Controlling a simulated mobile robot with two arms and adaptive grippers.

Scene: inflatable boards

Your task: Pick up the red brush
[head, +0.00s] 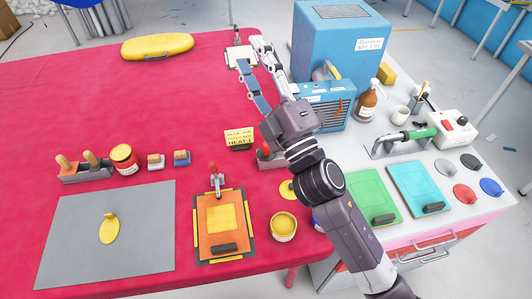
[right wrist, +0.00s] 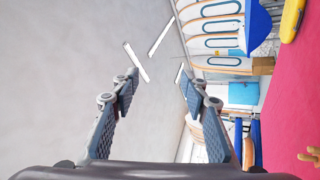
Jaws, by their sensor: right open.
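A red-handled tool (head: 267,148), which looks like the red brush, stands upright in a small grey holder (head: 268,161) on the red table. My right arm partly hides the holder, and the brush's lower end cannot be seen. My right gripper (head: 248,57) is open and empty, reaching over the table's far edge, well beyond the brush. The right wrist view also shows this gripper (right wrist: 156,75), its two fingers apart with nothing between them. The brush does not show in that view. My left gripper is not in view.
A yellow warning sign (head: 239,138) stands just left of the holder. An orange clamped board (head: 204,238), a yellow pot (head: 284,226) and a grey mat (head: 70,240) lie nearer. A blue dryer box (head: 335,45) and a smaller blue unit (head: 318,100) stand right of my gripper. The table's middle left is clear.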

